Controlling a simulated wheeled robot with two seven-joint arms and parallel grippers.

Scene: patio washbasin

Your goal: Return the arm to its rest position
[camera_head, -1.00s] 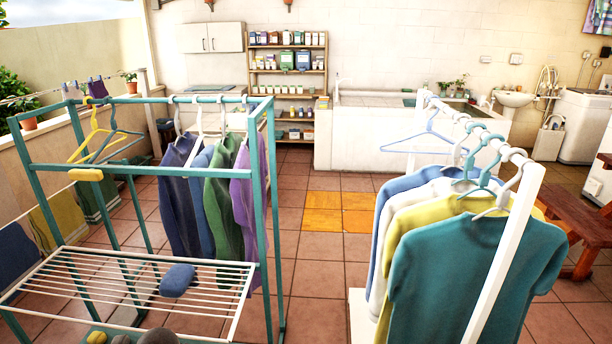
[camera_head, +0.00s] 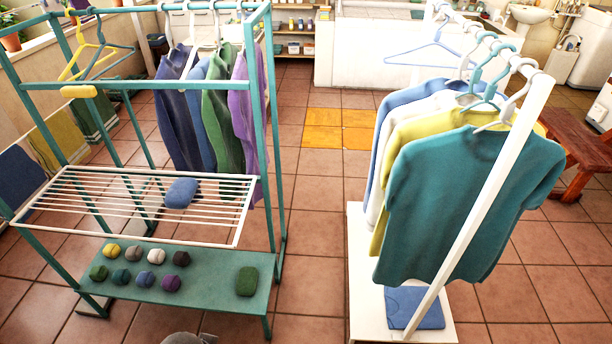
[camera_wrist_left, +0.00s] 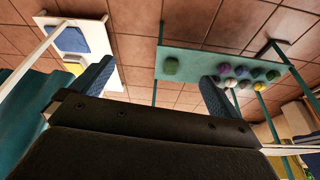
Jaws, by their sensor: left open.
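My left gripper (camera_wrist_left: 155,85) shows in the left wrist view with its two dark fingers wide apart and nothing between them. Beyond the fingers are floor tiles, the teal lower shelf (camera_wrist_left: 190,62) and the white garment stand's base (camera_wrist_left: 104,62), all at a distance. In the head view neither gripper can be made out clearly. A small grey rounded shape (camera_head: 188,339) is cut off at the bottom edge, and I cannot tell what it is. My right gripper is not in view.
At right, a white stand (camera_head: 480,200) holds shirts. Tiled floor (camera_head: 315,240) between them is clear.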

